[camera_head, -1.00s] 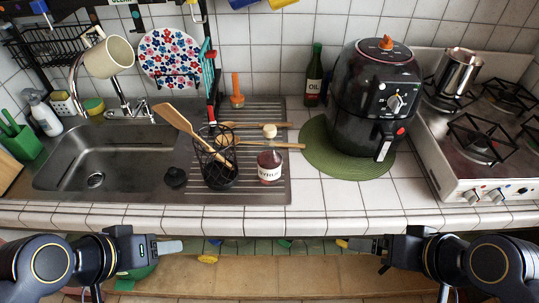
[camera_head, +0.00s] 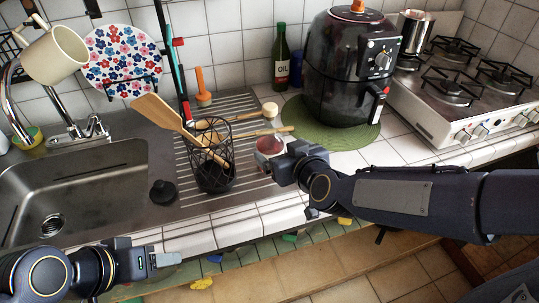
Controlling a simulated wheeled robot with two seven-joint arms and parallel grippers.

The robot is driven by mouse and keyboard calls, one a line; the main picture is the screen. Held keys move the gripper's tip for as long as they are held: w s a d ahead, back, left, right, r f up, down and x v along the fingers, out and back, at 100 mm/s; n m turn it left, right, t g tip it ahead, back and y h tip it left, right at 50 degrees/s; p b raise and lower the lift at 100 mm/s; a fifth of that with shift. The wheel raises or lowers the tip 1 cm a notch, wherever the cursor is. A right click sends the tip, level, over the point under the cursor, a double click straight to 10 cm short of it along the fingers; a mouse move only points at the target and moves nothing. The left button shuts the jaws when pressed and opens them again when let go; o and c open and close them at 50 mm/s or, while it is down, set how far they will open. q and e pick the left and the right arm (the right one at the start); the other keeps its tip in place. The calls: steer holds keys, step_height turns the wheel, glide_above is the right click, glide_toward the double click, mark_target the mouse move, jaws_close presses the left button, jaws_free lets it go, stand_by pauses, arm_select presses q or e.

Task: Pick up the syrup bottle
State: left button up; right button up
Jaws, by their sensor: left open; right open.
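The syrup bottle (camera_head: 268,146), a small jar with dark contents, stands on the counter at the right end of the metal drainboard. My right gripper (camera_head: 281,170) is open and close in front of it, hiding its lower part and label. I cannot tell whether the fingers touch the bottle or reach around it. My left gripper (camera_head: 168,260) is open and empty, low at the left, in front of the counter edge and away from the bottle.
A black wire utensil basket (camera_head: 214,165) with wooden tools stands just left of the bottle. A wooden spoon (camera_head: 262,132) lies behind it. A black air fryer (camera_head: 345,70) on a green mat (camera_head: 310,127) stands behind to the right. The sink (camera_head: 75,190) is at the left.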

mark_target(269, 143)
steer(key=b+x, duration=0.1)
steer(key=x, duration=0.6)
steer(key=shift+a+f, duration=0.15)
steer(key=shift+a, duration=0.1)
steer(key=shift+s, duration=0.1)
steer(key=shift+c, duration=0.2)
steer(key=c, duration=1.2)
steer(key=shift+c, duration=1.1)
